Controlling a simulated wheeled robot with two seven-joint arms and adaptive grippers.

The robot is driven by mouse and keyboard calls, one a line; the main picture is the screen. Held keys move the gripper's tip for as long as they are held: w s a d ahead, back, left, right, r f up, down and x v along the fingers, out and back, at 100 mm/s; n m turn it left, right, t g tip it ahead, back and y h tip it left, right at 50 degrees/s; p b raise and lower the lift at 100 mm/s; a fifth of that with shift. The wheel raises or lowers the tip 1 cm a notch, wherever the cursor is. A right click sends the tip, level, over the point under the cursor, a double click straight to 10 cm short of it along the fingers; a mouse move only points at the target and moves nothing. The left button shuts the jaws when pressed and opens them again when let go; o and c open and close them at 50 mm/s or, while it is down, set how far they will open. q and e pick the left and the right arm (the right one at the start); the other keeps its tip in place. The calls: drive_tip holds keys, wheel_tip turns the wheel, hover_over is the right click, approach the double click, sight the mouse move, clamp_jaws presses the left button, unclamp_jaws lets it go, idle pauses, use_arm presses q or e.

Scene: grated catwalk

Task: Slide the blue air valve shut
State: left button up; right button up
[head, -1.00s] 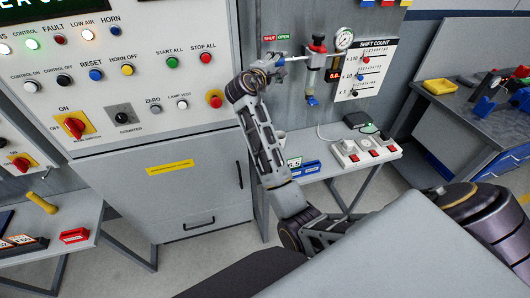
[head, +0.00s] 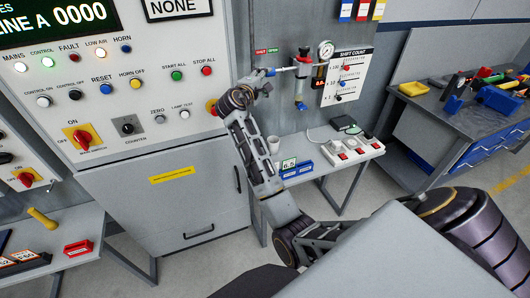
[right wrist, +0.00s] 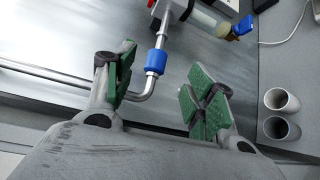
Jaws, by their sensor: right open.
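The blue air valve is a short blue sleeve (head: 270,72) on a thin metal pipe at the wall panel, below the green OPEN label (head: 273,50); the red SHUT label (head: 260,51) is left of it. In the right wrist view, the blue sleeve (right wrist: 155,62) sits on the pipe just before its bend. My right gripper (right wrist: 163,66) is open, with green-padded fingers on either side of the sleeve in that view. I cannot tell whether they touch it. In the head view, my right gripper (head: 258,88) is close to the sleeve and partly hidden by its own wrist. My left gripper is out of view.
A red fitting with a clear, blue-tipped bowl (head: 299,88) and a gauge (head: 325,50) are right of the valve. The grey control cabinet (head: 150,190) stands left.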

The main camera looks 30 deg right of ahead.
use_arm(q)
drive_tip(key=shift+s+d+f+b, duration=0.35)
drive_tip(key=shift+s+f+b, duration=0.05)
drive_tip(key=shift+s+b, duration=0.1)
use_arm(e)
drive_tip(key=s+a+f+y, duration=0.1)
drive_tip(key=s+f+y, duration=0.1)
drive_tip(key=f, duration=0.6)
drive_tip(key=s+a+f+m+y, duration=0.1)
drive_tip(key=s+a+f+y, duration=0.1)
drive_tip(key=s+f, duration=0.2)
drive_tip(key=s+a+f+y, duration=0.2)
drive_tip(key=s+f, duration=0.1)
drive_tip(key=f, duration=0.8)
drive_tip(key=shift+s+f+m+g, duration=0.3)
drive_tip(key=shift+s+m+g, duration=0.1)
drive_tip(key=shift+a, duration=0.1)
